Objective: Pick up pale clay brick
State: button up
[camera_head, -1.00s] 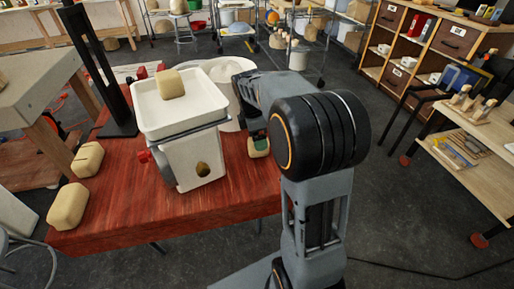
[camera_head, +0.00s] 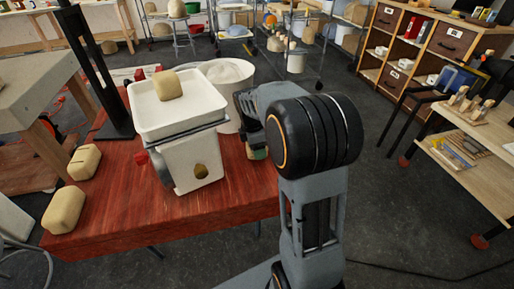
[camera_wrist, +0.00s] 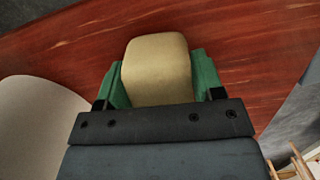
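In the wrist view a pale clay brick (camera_wrist: 157,68) sits between the green finger pads of my gripper (camera_wrist: 160,75). The pads lie flush against both its sides, with no gap showing. In the head view my gripper (camera_head: 254,142) is low at the table's right part, beside the white bucket, and largely hidden by my arm. Only a small part of that brick (camera_head: 258,154) shows under it. I cannot tell whether the brick touches the table.
A white scale (camera_head: 192,158) on the red table (camera_head: 135,218) carries another pale block (camera_head: 167,85) on its tray. Two more blocks lie at the left, a grooved one (camera_head: 84,161) and a plain one (camera_head: 64,209). A white bucket (camera_head: 228,80) stands behind. A black post (camera_head: 90,75) rises at the left.

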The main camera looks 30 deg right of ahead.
jog(key=c, duration=0.7)
jog(key=shift+r, duration=0.1)
